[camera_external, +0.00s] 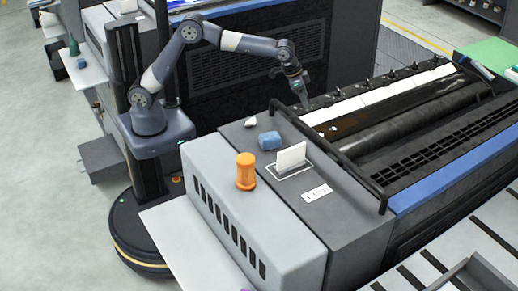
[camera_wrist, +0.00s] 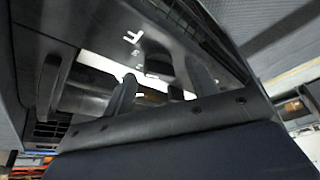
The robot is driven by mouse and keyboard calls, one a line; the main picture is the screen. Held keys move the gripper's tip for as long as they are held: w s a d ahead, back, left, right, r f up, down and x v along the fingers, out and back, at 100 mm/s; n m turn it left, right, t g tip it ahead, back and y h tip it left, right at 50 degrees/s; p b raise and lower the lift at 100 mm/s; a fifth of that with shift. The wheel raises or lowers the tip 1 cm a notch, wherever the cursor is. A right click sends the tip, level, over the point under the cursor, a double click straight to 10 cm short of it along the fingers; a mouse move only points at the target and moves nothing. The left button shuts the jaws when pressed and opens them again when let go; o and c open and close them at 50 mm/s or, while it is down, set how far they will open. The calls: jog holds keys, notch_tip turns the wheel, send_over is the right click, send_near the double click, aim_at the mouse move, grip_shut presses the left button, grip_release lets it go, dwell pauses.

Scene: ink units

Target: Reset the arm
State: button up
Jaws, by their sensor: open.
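My gripper (camera_external: 303,97) hangs at the end of my raised, bent arm in the external view, above the far left part of the ink unit (camera_external: 350,112) and pointing down. Its two dark fingers show apart in the wrist view (camera_wrist: 160,95), with nothing visible between them. My arm rises from the column at the left and reaches over to the right. The fingertips look clear of the small objects on the machine top.
On the grey machine top are an orange container (camera_external: 246,172), a blue block (camera_external: 270,140), a white upright card (camera_external: 291,157), a small pale piece (camera_external: 250,122) and a label (camera_external: 317,193). A black rail (camera_external: 330,158) runs along the machine beside them.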

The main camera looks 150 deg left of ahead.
jog(key=shift+w+f+n+b, duration=0.1)
jog(key=shift+n+b, duration=0.2)
jog(key=shift+n, duration=0.4)
jog(key=shift+d+r+y, duration=0.1)
jog(key=shift+r+y, duration=0.15)
jog(key=shift+y, duration=0.05)
jog(key=v, duration=1)
jog(key=w+d+m, duration=0.1)
jog(key=d, duration=0.6)
jog(key=shift+w+d+r, duration=0.2)
jog(key=shift+w+d, duration=0.05)
jog(key=shift+o, duration=0.5)
